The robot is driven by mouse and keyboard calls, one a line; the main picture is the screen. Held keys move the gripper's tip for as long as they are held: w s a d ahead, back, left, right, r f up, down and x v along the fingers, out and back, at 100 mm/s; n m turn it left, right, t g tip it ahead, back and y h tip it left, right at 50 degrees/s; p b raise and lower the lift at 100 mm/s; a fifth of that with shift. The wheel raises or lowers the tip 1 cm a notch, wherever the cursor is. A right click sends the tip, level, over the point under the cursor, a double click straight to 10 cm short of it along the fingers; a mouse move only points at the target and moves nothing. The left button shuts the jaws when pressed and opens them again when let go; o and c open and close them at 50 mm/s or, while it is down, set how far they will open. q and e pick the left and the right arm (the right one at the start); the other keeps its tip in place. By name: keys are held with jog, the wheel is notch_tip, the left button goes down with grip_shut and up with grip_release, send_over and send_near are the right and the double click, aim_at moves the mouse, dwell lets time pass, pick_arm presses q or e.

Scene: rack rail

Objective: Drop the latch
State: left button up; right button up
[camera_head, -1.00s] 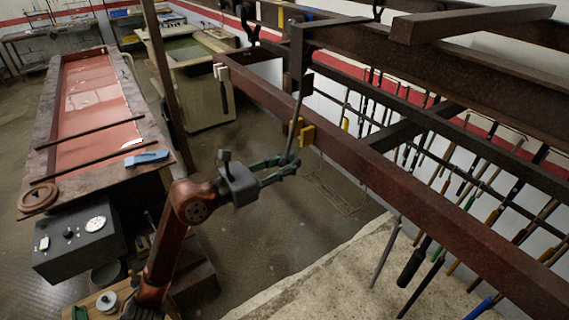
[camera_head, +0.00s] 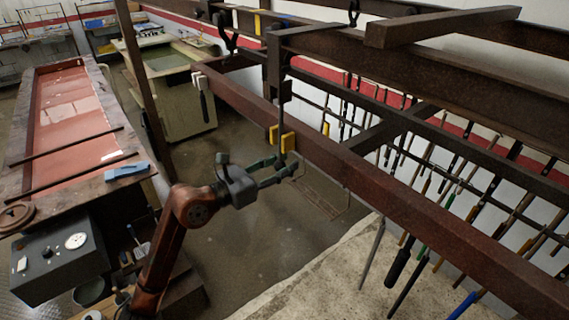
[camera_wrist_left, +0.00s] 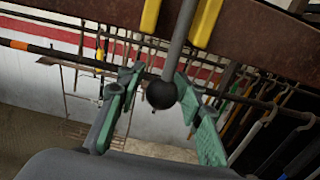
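The latch is a thin upright metal rod (camera_head: 282,122) hanging from a dark bracket on the upper rail. It passes between two yellow blocks (camera_head: 288,142) on the dark red lower rail. In the left wrist view the rod ends in a black ball (camera_wrist_left: 161,94), with the yellow blocks at the top edge. My left gripper (camera_head: 287,168) is at the rod's lower end. In the left wrist view its green-padded fingers (camera_wrist_left: 158,88) stand apart on either side of the ball. A gap shows on the left; whether the right finger touches is unclear. My right gripper is out of view.
The red lower rail (camera_head: 400,195) runs diagonally past the gripper. Long-handled tools (camera_head: 455,180) hang behind it. A red-topped table (camera_head: 75,140) and a control box (camera_head: 62,258) stand at the left. Open floor lies below the gripper.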

pick_arm(q)
jog(key=shift+o, duration=1.3)
jog(key=v, duration=0.7)
jog(key=shift+s, duration=0.1)
dwell(0.6)
